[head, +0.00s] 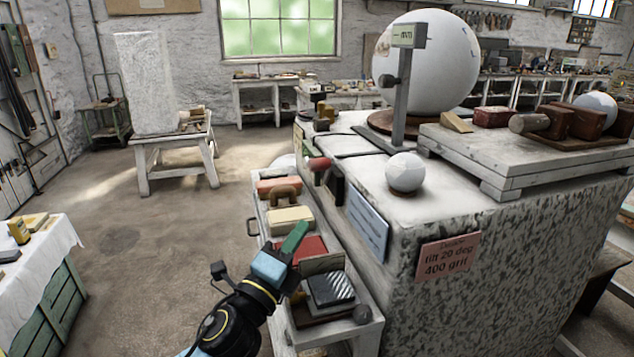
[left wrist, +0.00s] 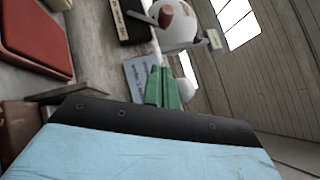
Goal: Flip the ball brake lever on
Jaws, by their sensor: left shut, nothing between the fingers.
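A lever with a red grip (head: 319,164) sticks out near the edge of the big speckled block, beside a dark plate (head: 335,185); I take it for the ball brake lever. Its red end (left wrist: 166,15) also shows at the top of the left wrist view, by a dark labelled plate (left wrist: 128,20). The large white ball (head: 435,65) rests on a brown ring on the block. My left gripper (head: 295,237) has green fingers and is shut and empty. It is in front of the lever in the picture, apart from it, over the side shelf. My right gripper is not in view.
The side shelf (head: 368,335) holds sanding blocks, including a red pad (head: 303,248) and a striped block (head: 331,289). A blue sign (head: 367,222) and a pink note (head: 448,258) are on the block. A small white ball (head: 405,172) sits on top. Open floor lies left.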

